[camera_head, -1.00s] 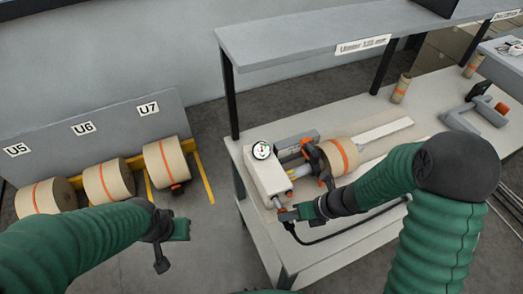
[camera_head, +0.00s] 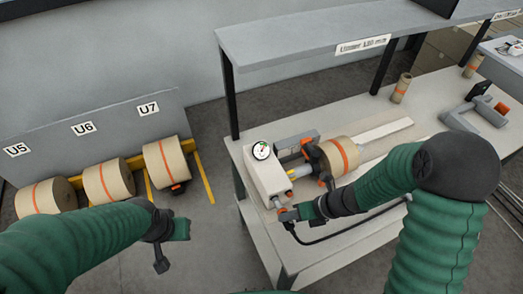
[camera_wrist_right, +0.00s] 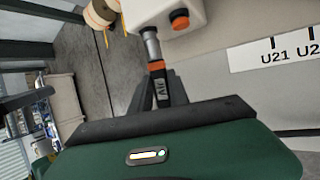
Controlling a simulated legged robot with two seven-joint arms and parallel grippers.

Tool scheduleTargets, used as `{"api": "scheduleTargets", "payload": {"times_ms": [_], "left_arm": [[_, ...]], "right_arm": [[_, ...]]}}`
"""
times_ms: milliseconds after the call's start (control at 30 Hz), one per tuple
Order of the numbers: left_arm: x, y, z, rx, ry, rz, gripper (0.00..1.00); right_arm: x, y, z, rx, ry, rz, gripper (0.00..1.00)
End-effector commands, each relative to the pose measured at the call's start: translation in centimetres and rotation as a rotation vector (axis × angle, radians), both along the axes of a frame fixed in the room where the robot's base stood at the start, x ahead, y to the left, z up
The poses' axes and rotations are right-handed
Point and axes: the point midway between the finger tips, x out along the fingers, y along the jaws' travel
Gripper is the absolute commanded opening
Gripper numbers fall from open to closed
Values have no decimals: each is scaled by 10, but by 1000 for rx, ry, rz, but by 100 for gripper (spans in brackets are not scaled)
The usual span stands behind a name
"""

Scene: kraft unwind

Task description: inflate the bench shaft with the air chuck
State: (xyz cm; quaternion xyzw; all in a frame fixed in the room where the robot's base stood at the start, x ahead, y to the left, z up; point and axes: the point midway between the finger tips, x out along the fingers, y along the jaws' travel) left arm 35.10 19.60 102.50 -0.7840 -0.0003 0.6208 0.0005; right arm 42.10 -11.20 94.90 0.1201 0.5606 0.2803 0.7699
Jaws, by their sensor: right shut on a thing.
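The bench shaft (camera_head: 293,170) runs from the white gauge box (camera_head: 266,170) into a kraft roll (camera_head: 339,156) with an orange stripe on the bench. My right gripper (camera_head: 289,214) is shut on the air chuck (camera_head: 281,205), whose tip is at the front of the box. In the right wrist view, the chuck (camera_wrist_right: 152,48) is a grey metal tube with an orange collar, reaching the white housing (camera_wrist_right: 170,15) beside an orange knob (camera_wrist_right: 180,19). A black hose (camera_head: 318,238) trails along the bench. My left gripper (camera_head: 162,240) hangs empty over the floor; its jaw opening is unclear.
A grey shelf (camera_head: 330,32) spans above the bench (camera_head: 300,262). A grey clamp-like fixture (camera_head: 480,110) and small cores (camera_head: 401,88) sit farther right.

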Motion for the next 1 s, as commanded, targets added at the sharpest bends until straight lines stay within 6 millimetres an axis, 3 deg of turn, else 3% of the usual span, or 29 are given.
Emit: {"api": "scheduleTargets", "payload": {"times_ms": [633, 1000], "left_arm": [[0, 0, -9, 0, 0, 0, 0], [0, 0, -9, 0, 0, 0, 0]], "right_arm": [[-51, -19, 0, 1, -1, -2, 0], [-57, -20, 0, 0, -1, 0, 0]]}}
